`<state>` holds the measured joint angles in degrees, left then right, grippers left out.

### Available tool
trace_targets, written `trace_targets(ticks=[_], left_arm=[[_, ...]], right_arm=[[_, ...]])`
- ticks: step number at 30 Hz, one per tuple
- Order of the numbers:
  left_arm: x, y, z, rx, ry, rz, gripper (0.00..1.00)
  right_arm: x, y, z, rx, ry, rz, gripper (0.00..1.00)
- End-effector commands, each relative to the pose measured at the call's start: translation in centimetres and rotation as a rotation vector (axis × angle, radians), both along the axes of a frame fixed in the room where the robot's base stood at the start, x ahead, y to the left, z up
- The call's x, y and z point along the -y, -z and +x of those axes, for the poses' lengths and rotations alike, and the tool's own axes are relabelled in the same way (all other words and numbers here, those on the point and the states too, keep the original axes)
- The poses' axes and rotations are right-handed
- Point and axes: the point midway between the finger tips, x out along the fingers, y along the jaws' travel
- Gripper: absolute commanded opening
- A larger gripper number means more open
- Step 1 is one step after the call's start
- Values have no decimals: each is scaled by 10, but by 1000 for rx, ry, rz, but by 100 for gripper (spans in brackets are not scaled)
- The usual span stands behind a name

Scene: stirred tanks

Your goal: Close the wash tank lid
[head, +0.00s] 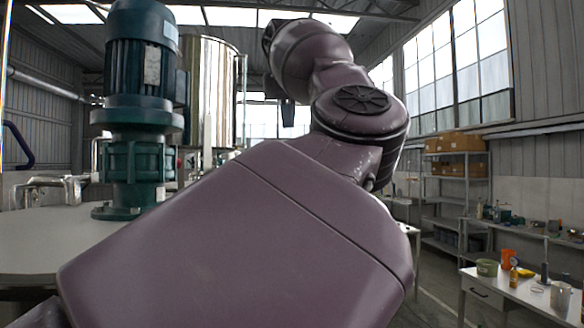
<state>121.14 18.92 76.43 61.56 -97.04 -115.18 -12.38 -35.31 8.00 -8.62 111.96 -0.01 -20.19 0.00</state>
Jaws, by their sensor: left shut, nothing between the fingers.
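A wide pale round tank top (35,238) fills the lower left. A green-blue motor (140,70) stands upright on it on a flanged mount. I cannot tell from this view whether this is the wash tank, and no raised lid can be made out. My left arm crosses the middle and hides much of the scene behind it. My left gripper (287,113) is small and dark, pointing down beyond the arm's far end, with its fingers shut and empty. It is seen against the bright window, touching nothing visible. My right gripper is not in view.
A shiny steel tank (212,90) stands behind the motor. Steel pipes (45,188) show at the far left. A white bench (520,292) with cups and bottles is at the lower right, with shelving (455,190) holding cardboard boxes behind it. Some floor shows between.

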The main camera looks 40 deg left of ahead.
Motion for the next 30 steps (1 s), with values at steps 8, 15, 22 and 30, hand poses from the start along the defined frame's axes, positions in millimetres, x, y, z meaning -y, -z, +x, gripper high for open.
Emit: trace_targets(ticks=[8,15,22,30], left_arm=[[-6,33,8,-3,-4,0,0],[-14,73,17,-3,-4,0,0],[-15,108,26,0,1,0,0],[-12,131,29,-1,2,1,0]], right_arm=[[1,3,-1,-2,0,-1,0],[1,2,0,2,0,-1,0],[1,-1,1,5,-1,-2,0],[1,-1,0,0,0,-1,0]])
